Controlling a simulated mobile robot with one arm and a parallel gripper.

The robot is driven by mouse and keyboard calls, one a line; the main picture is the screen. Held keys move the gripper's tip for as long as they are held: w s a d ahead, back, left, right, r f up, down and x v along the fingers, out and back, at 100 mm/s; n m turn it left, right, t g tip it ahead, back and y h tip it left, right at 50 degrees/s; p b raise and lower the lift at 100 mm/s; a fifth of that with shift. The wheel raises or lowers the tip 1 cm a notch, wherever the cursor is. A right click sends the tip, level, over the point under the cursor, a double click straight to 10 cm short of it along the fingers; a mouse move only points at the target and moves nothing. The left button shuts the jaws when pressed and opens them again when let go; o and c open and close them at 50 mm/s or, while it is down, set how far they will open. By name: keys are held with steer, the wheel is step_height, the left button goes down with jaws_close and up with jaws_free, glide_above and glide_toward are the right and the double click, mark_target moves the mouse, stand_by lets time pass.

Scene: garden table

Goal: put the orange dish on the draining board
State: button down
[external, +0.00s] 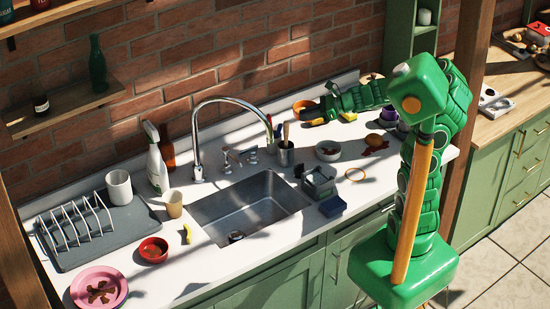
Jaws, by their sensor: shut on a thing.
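The orange dish (301,105) is at the back of the counter, right of the tap. My gripper (311,112) is shut on it, at the end of my green arm, which reaches in from the right. The gripper hides part of the dish, and I cannot tell whether it touches the counter. The grey draining board (135,232) lies at the far left of the counter. A white plate rack (75,222) and a white mug (119,187) stand on it.
The sink (250,205) and its tall tap (197,150) lie between dish and board. A spray bottle (156,165), beige cup (173,203), red bowl (153,250) and pink plate (98,287) stand near the board. A utensil pot (285,153) stands below my gripper.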

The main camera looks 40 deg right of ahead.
step_height(320, 180, up, 24)
steer(key=s+a+n+g+y, duration=0.2)
steer(key=s+a+n+g, duration=0.25)
steer(key=a, duration=1.05)
steer(key=s+a+n+g+y, duration=0.1)
steer(key=s+a+n+g, duration=0.4)
steer(key=a, duration=1)
steer(key=s+a+n+g+h, duration=0.2)
steer(key=s+a+n+g, duration=0.15)
steer(key=s+a, duration=0.7)
steer(key=s+a+n+g+h, duration=0.25)
steer(key=s+a+g, duration=0.35)
steer(key=s, duration=0.8)
steer(key=t, duration=0.1)
glide_above(206, 270)
steer(key=d, duration=0.1)
steer(key=shift+n+y, duration=0.25)
steer(key=shift+y, duration=0.2)
steer(key=f, duration=3.4)
steer(key=shift+s+f, duration=0.3)
steer(key=shift+s, duration=0.1)
steer(key=shift+w+a+f+t, duration=0.35)
steer(key=shift+a+f, duration=0.2)
steer(key=shift+f, duration=1.7)
